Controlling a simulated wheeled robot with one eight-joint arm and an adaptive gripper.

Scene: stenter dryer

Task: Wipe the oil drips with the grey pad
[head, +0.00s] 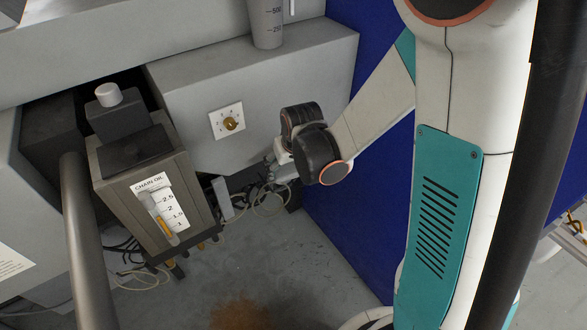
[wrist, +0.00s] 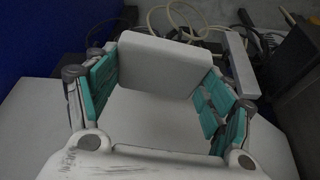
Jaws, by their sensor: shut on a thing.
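The grey pad (wrist: 165,62), a pale rectangular block with rounded corners, is between the teal fingers of my gripper (wrist: 160,84) in the wrist view. My gripper is shut on it. In the head view my gripper (head: 281,166) is low, in front of the grey machine housing and above the cables; the pad cannot be made out there. A brown stain (head: 240,313) lies on the floor at the bottom edge of the head view, apart from my gripper. I cannot tell whether it is oil. No clear oil drips show in the wrist view.
The chain oil tank (head: 148,190) with a level gauge stands left of my gripper. Loose cables (head: 268,200) lie on the floor behind and below the gripper. A blue panel (head: 350,195) rises at the right. A grey pipe (head: 85,240) stands at left. Floor ahead is open.

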